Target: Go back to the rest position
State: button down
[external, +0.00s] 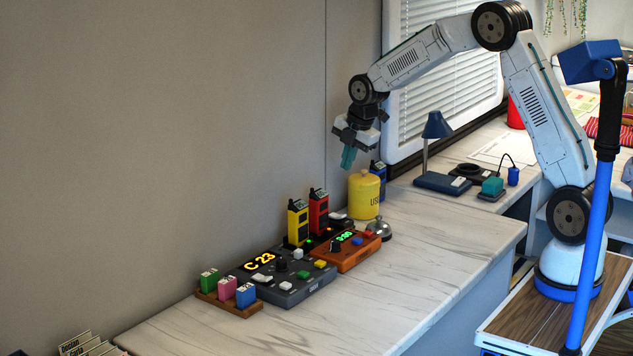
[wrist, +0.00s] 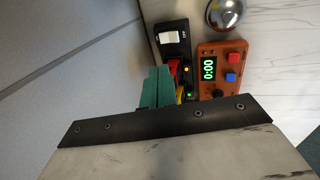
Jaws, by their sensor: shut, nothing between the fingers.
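My gripper (external: 348,158) hangs from the raised arm, pointing down, near the wall and just left of the window blinds. Its teal fingers are shut with nothing between them. It is in the air above the counter (external: 440,240), up and to the left of the yellow canister (external: 364,196) in the external view. In the wrist view the teal fingers of my gripper (wrist: 157,88) show beyond the dark plate and partly hide the red and yellow radios.
An orange timer (external: 346,250) and silver bell (external: 379,229) sit on the counter. Red (external: 318,212) and yellow (external: 298,222) radios stand behind. A grey control box (external: 283,274) and coloured blocks (external: 228,289) lie left. A blue desk lamp (external: 437,127) stands right. The front counter strip is clear.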

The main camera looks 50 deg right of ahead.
jog(key=shift+r, duration=0.3)
dwell(0.4)
jog(key=s+a+r+m, duration=0.2)
jog(key=s+r+m, duration=0.2)
jog(key=s, duration=1.2)
jog(key=s+a+r+m+g, duration=0.1)
jog(key=s+r+m, duration=0.3)
jog(key=s+m, duration=0.4)
jog(key=s+a+r+m+g, duration=0.1)
jog(key=s+a+r+m, duration=0.3)
jog(key=s, duration=1.9)
jog(key=shift+s+r+m, duration=0.35)
jog(key=shift+r+m, duration=0.05)
jog(key=shift+m, duration=0.6)
jog(key=shift+a, duration=0.2)
